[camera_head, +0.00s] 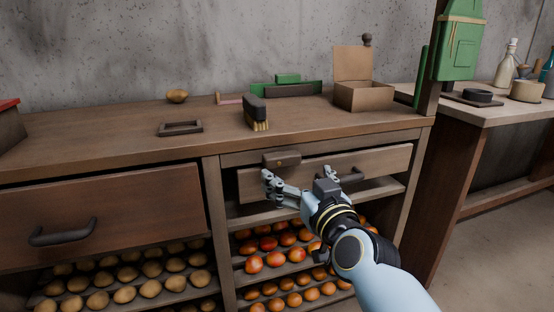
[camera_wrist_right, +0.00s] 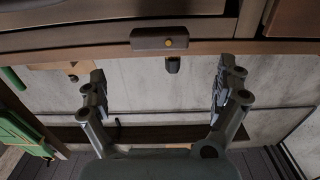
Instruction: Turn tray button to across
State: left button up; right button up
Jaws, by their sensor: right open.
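The tray button (camera_head: 282,159) is a short dark brown block with a small round pivot. It lies lengthwise along the rail under the tabletop, above the left part of the light wooden tray front (camera_head: 390,163). In the right wrist view the button (camera_wrist_right: 148,39) lies level, with a yellowish pivot. My right gripper (camera_head: 299,176) is open and empty, its fingers spread in front of the tray front, just below the button. In the wrist view the gripper (camera_wrist_right: 160,82) shows both fingers apart, with the button beyond their tips. I see no contact. My left gripper is out of view.
The tray's dark handle (camera_head: 351,176) is right of my gripper. A brush (camera_head: 256,113), an open box (camera_head: 364,96) and a small frame (camera_head: 180,128) stand on the bench. Shelves with orange fruit (camera_head: 254,265) and potatoes (camera_head: 124,294) lie below.

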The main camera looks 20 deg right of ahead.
aim_at(284, 160)
jog(key=w, duration=0.8)
jog(key=shift+w+a, duration=0.15)
jog(key=shift+c, duration=0.4)
jog(key=c, duration=1)
